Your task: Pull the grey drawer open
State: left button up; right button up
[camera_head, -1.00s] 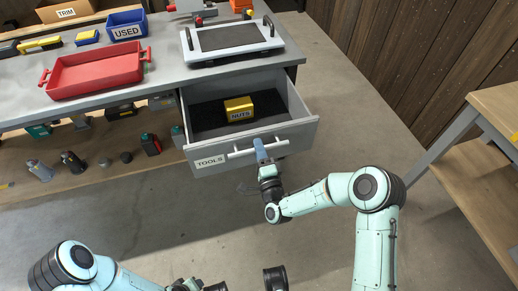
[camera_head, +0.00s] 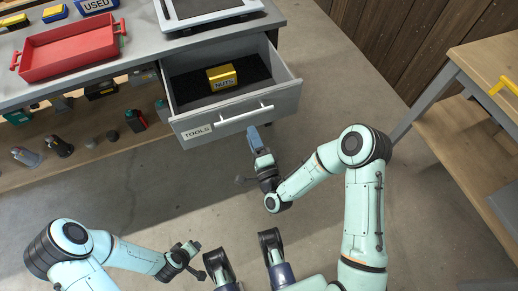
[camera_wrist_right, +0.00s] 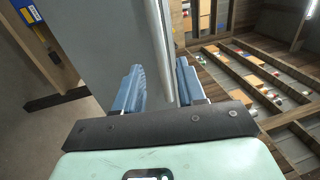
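The grey drawer (camera_head: 285,97) with the TOOLS label stands pulled out from under the workbench, so its dark lining shows. Its pale bar handle (camera_head: 246,114) runs across the front. A yellow NUTS box (camera_head: 222,77) lies inside. My right gripper (camera_head: 254,138) is just in front of the drawer front, below the handle in the picture, and looks clear of it. In the right wrist view its blue fingers (camera_wrist_right: 160,88) are spread, with the handle bar (camera_wrist_right: 160,45) showing beyond and between them. My left gripper (camera_head: 198,260) is low in the head view, empty, fingers apart.
The workbench top (camera_head: 142,62) carries a red tray (camera_head: 68,48), a blue USED bin (camera_head: 95,5) and a framed panel (camera_head: 205,10). Several small items stand on the shelf below. A wooden side table (camera_head: 470,130) is at right. The floor before the drawer is clear.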

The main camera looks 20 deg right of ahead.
pick_arm(q)
jog(key=shift+s+d+r, duration=0.2)
jog(key=shift+s, duration=0.2)
pick_arm(e)
jog(key=s, duration=0.2)
jog(key=s+f, duration=0.1)
jog(key=s, duration=0.2)
jog(key=shift+s+d, duration=0.1)
jog(key=shift+s, duration=0.1)
jog(key=shift+f, duration=0.1)
